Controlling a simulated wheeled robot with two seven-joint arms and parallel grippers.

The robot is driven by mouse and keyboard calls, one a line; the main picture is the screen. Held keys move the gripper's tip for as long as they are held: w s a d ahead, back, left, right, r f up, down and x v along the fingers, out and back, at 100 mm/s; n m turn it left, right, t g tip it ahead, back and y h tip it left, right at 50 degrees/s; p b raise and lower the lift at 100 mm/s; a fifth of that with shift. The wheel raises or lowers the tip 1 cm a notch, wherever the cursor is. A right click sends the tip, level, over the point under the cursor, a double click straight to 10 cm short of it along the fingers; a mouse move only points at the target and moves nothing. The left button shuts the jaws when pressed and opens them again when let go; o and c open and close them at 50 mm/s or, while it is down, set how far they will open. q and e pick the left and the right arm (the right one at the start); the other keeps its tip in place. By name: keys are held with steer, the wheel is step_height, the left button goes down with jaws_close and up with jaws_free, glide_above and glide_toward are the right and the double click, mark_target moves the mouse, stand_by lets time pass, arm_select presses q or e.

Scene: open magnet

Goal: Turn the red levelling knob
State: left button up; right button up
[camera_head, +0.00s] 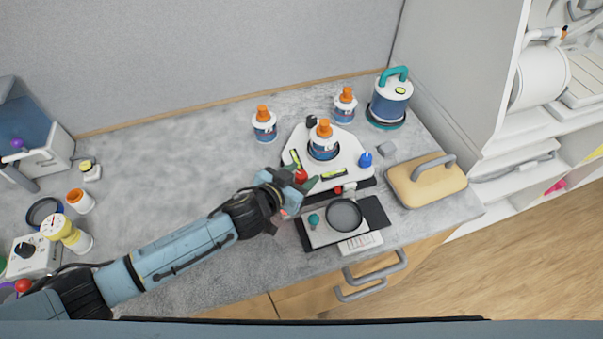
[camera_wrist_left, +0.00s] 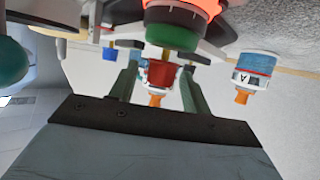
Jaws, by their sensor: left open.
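The red levelling knob (camera_head: 301,176) stands at the front left corner of a white three-cornered plate (camera_head: 348,155). A blue knob (camera_head: 366,160) is at its right corner, and an orange-capped bottle (camera_head: 323,140) stands on the plate. My left gripper (camera_head: 299,188) is open at the red knob, partly hiding that corner. In the left wrist view, which looks upside down, the red knob (camera_wrist_left: 162,73) shows between the two fingers (camera_wrist_left: 158,85); I cannot tell whether they touch it. A green cylinder (camera_wrist_left: 172,37) with a dark ring is close by. My right gripper is not in view.
A dark tray (camera_head: 374,212) with a round dish (camera_head: 344,214) and a teal knob lies in front. A tan case (camera_head: 427,182) is to the right. Two more orange-capped bottles and a blue canister (camera_head: 390,98) stand behind. The grey counter is clear at centre left.

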arm_select(q)
steer(key=shift+w+d+f, duration=0.1)
steer(key=shift+w+d, duration=0.1)
steer(key=shift+w, duration=0.05)
steer(key=shift+c, duration=0.2)
steer(key=c, duration=1)
steer(key=shift+o, duration=0.2)
